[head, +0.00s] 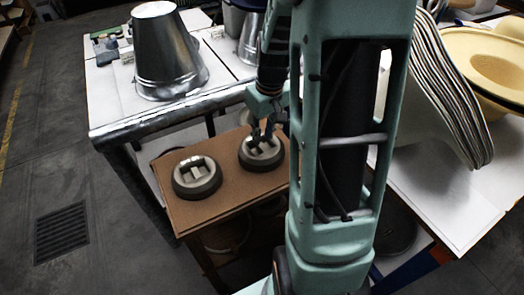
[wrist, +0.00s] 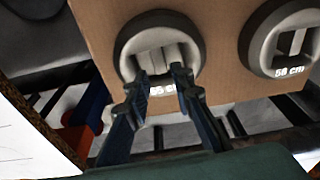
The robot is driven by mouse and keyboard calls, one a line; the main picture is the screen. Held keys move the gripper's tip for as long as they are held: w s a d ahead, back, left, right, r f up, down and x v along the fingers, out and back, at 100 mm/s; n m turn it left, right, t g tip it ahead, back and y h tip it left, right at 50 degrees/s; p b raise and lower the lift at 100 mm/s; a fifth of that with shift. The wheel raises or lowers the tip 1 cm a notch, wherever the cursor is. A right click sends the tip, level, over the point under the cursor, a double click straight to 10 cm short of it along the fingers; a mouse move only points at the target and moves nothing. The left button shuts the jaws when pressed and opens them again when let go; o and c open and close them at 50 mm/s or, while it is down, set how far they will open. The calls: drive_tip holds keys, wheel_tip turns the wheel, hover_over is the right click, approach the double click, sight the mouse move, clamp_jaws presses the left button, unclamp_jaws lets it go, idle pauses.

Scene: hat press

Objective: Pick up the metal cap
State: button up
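Two round grey metal caps with a bar across a recessed top sit on a small brown table. One cap (head: 274,161) is under my gripper (head: 262,137); it also shows in the wrist view (wrist: 129,44), its label partly covered by a finger. The other cap (head: 197,187) sits to its left in the head view and, marked "58 cm", to the right in the wrist view (wrist: 258,52). In the wrist view my gripper (wrist: 161,74) has its fingers apart at the near side of the first cap, with the central bar between their tips. Whether they touch it is unclear.
The brown table (head: 228,199) has bare room in front of the caps. A white bench (head: 110,105) behind holds a large metal bucket-like form (head: 165,50). Stacked hat shapes (head: 440,85) and a yellow hat (head: 485,60) lie on a white table at right.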

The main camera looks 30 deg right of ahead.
sight(262, 145)
drive_tip(key=f, duration=0.5)
drive_tip(key=shift+w+b, duration=0.25)
drive_tip(key=shift+b, duration=0.15)
drive_tip(key=shift+c, duration=0.2)
clamp_jaws()
